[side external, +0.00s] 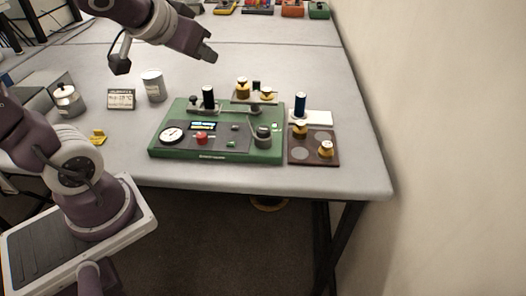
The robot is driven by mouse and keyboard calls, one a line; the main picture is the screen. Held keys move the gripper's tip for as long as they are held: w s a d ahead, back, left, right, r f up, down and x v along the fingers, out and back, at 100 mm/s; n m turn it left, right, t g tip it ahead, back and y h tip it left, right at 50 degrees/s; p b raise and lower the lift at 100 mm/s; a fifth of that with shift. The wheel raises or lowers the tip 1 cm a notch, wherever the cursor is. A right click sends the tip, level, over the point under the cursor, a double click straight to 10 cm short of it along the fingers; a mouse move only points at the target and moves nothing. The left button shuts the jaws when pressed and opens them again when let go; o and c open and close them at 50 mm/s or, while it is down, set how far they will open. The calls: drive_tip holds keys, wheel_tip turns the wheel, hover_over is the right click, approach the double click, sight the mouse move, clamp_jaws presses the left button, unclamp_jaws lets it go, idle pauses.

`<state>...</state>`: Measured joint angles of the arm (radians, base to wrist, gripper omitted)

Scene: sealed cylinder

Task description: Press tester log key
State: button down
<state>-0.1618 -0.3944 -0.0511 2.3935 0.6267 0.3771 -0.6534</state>
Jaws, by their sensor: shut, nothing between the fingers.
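The tester is a green board (222,157) near the table's front edge. Its dark panel carries a round white dial (172,135), a small lit display (203,126), a red button (201,138) and a small green key (232,143). Labels are too small to read, so I cannot tell which is the log key. A black-topped post (208,98) stands at the back of the board, and a grey cylindrical fitting (263,136) sits at its right. My gripper (208,57) is shut and empty, above and behind the tester, touching nothing.
Left are a white can (153,86), a small sign (121,99) and a metal pot (67,100). The table behind is mostly clear.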

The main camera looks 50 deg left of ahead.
drive_tip(key=s+d+f+m+g+h, duration=0.1)
drive_tip(key=s+d+h, duration=0.1)
drive_tip(key=s+d, duration=0.2)
drive_tip(key=s+d+f+m+g+h, duration=0.1)
drive_tip(key=s+d, duration=0.4)
drive_tip(key=s, duration=0.5)
drive_tip(key=shift+f+m+g+h, duration=0.3)
drive_tip(key=shift+m+g+h, duration=0.2)
drive_tip(key=shift+g, duration=0.2)
